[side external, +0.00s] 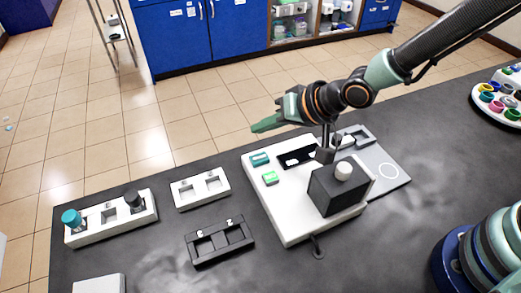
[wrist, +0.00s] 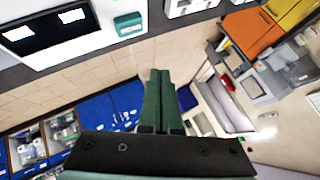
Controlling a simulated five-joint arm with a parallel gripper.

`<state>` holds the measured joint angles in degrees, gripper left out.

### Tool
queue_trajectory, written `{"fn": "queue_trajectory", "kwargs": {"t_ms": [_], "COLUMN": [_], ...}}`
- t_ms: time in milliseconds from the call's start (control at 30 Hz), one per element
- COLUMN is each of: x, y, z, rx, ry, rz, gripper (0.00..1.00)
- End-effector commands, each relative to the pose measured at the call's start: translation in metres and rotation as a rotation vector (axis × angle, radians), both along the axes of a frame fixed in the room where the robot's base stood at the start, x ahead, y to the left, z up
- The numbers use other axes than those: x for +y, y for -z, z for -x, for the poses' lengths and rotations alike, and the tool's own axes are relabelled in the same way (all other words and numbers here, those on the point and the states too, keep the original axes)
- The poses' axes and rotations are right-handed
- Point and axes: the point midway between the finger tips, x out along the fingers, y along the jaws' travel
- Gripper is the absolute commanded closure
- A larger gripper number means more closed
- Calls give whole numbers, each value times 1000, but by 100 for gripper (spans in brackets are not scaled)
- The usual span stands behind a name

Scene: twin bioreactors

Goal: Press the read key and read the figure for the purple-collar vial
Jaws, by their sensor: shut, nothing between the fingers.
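The teal key (side external: 259,158) is on the far left corner of the white instrument. A teal key (wrist: 129,25) with lettering that looks like READ also shows in the wrist view. The dark display (side external: 297,158) beside it, also in the wrist view (wrist: 45,27), has white patches; I can read no figure. My gripper (side external: 264,125) has its green fingers shut and empty, pointing left above and beyond the instrument's far edge, apart from the key. Its fingers (wrist: 160,73) lie together in the wrist view. I cannot pick out a purple collar with certainty.
A green key (side external: 270,178) lies near the teal one. A dark block with a white knob (side external: 343,171) stands on the instrument. A carousel with coloured rings (side external: 475,97) is far right. A white rack (side external: 97,232) and a black holder (side external: 220,242) are left.

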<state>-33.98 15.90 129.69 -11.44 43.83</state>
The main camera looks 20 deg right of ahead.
Motion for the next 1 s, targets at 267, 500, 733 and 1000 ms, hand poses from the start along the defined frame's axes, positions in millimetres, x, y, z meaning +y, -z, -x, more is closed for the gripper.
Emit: {"fn": "queue_trajectory", "kwargs": {"t_ms": [267,500,733,1000], "x": [-1,0,0,0], "y": [39,56,60,60], "z": [1,0,0,0], "rx": [3,1,0,0], "ry": [0,0,0,0], "rz": [2,1,0,0], "gripper": [100,100,100,100]}}
